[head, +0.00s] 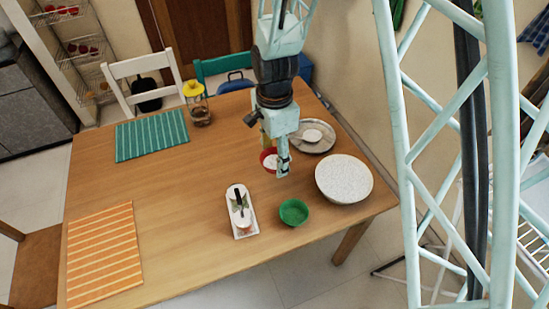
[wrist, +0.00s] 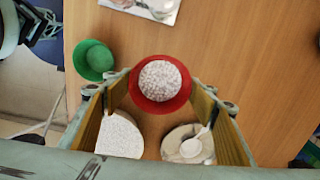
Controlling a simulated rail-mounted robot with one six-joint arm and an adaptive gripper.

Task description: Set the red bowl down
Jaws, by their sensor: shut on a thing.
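The red bowl (wrist: 161,107) is between my fingertips in the wrist view, with a round white speckled thing (wrist: 160,80) inside it. My gripper (head: 276,166) is shut on the bowl, with a finger on either side. In the head view the red bowl (head: 265,155) is partly hidden behind my gripper. It is over the right part of the wooden table (head: 180,215), near the grey plate. I cannot tell whether its base touches the table.
A green bowl (head: 294,212), a large white speckled plate (head: 344,180) and a grey plate (head: 326,146) with a small white dish stand close by. A white tray (head: 249,226) lies in front. A jar (head: 201,116) stands farther back. The table's middle is clear.

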